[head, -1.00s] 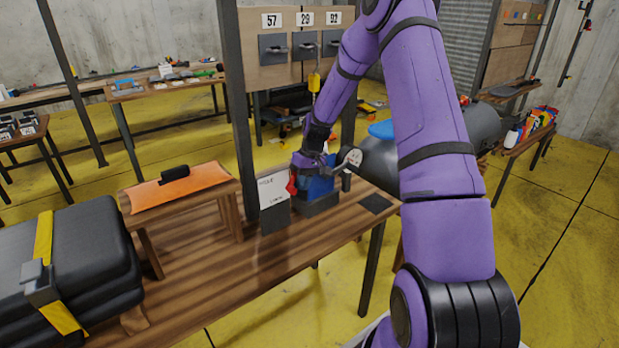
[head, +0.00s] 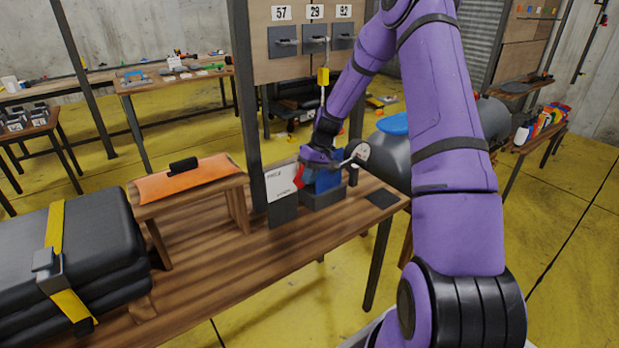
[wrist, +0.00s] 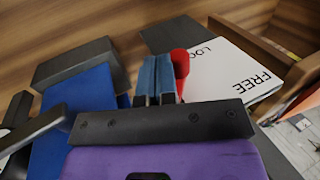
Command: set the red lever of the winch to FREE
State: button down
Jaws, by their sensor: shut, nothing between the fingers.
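The winch has a blue body (head: 328,181) on a dark base at the far end of the wooden bench. Its red lever (head: 299,177) stands on the side by the white card. In the wrist view the red lever (wrist: 180,66) is right beside my fingers, on their right; I cannot tell if they touch. The card (wrist: 235,78) reads FREE nearer me and LOCK, partly hidden, farther off. My gripper (wrist: 157,78) is shut and empty, between the blue body (wrist: 75,105) and the lever. In the head view my gripper's wrist (head: 318,155) hides part of the winch.
An orange-topped wooden stand (head: 190,180) and a strapped black case (head: 90,245) are on the left of the bench. A post and a numbered panel (head: 305,65) rise behind the winch. A grey tank (head: 400,155) lies behind it on the right.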

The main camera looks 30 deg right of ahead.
jog(key=shift+y, duration=0.6)
jog(key=y, duration=0.2)
jog(key=a+y, duration=0.1)
jog(key=shift+r+y, duration=0.4)
jog(key=shift+a, duration=0.2)
dwell(1.1)
jog(key=shift+d, duration=0.2)
jog(key=shift+d+f, duration=0.15)
jog(key=shift+d, duration=0.5)
jog(key=shift+d, duration=0.1)
jog(key=v, duration=1)
jog(key=shift+d+r, duration=0.25)
